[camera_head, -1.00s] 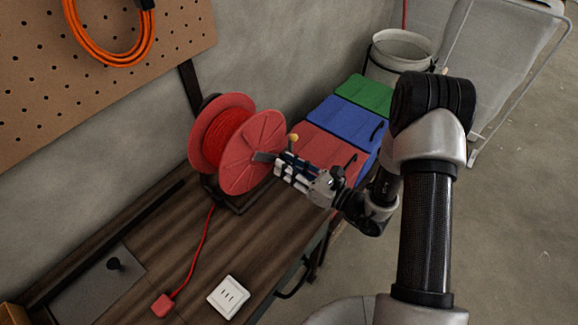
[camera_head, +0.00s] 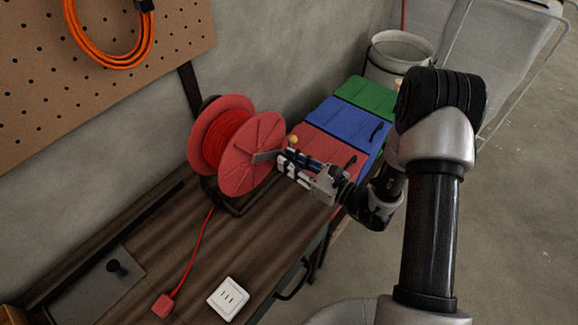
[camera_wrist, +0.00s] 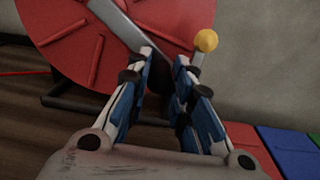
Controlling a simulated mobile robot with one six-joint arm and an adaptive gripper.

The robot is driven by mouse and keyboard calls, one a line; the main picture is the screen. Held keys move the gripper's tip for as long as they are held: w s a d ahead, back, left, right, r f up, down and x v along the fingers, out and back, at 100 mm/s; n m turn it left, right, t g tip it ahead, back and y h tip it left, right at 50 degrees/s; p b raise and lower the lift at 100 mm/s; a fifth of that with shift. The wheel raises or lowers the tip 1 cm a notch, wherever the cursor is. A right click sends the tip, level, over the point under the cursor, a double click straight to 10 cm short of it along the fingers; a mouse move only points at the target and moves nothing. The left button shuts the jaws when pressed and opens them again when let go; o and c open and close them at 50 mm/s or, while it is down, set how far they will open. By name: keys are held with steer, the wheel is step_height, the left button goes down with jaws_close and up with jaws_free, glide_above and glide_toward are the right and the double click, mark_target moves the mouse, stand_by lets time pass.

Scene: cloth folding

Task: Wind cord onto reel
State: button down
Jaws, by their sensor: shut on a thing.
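A red reel (camera_head: 258,150) stands upright in a dark stand at the bench's back edge, with red cord (camera_head: 225,136) wound on its drum. The cord's free part (camera_head: 196,248) runs down the bench to a red plug (camera_head: 163,305). A grey crank arm (camera_head: 264,157) on the reel's near face reaches toward my gripper (camera_head: 283,163).
A white socket plate (camera_head: 229,297) lies near the bench's front edge. Red, blue (camera_head: 345,122) and green bins stand behind my gripper, with a white bucket (camera_head: 398,58) beyond. Orange cord (camera_head: 110,45) hangs on the pegboard.

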steer(key=shift+r, duration=0.1)
steer(key=c, duration=1.7)
jaws_free()
